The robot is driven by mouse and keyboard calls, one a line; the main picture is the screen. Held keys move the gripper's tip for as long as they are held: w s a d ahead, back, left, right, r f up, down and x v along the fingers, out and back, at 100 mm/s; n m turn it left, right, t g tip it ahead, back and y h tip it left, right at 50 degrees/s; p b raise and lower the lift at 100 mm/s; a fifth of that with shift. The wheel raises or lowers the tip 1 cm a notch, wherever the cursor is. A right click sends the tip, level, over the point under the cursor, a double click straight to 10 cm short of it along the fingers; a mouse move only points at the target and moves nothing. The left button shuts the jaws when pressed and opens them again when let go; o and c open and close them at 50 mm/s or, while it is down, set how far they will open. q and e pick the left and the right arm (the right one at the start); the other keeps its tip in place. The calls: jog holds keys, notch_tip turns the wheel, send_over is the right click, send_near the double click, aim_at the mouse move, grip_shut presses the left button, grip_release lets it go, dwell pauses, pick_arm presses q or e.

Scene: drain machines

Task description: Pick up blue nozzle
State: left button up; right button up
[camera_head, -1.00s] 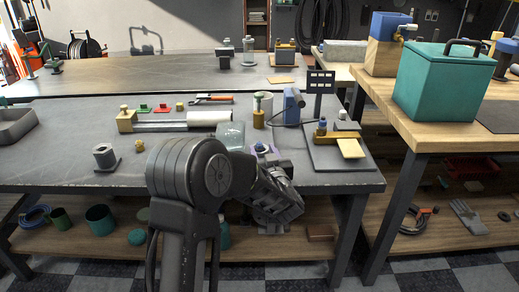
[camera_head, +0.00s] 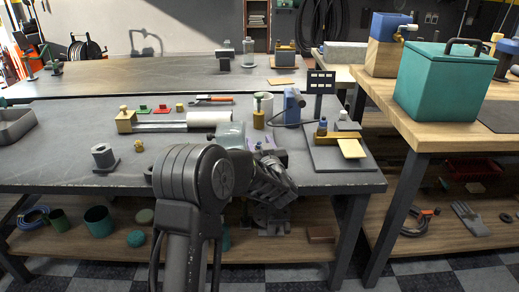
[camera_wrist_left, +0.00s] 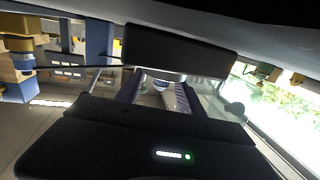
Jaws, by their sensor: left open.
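A small blue nozzle (camera_head: 322,124) stands upright on a brass block at the right end of the front bench. What looks like the same blue piece on a brass block shows at the left of the left wrist view (camera_wrist_left: 22,62). My left gripper (camera_head: 270,157) is at the bench's front edge, left of the nozzle and apart from it. The hand's details are small and partly hidden by my wrist in the head view. My right gripper is not in view.
A blue upright box (camera_head: 293,106) and a dark panel on a post (camera_head: 320,83) stand behind the nozzle. A white cylinder (camera_head: 208,118) lies to the left. A teal box (camera_head: 440,85) sits on the right bench.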

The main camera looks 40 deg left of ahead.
pick_arm(q)
jog(key=shift+c, duration=0.5)
grip_shut()
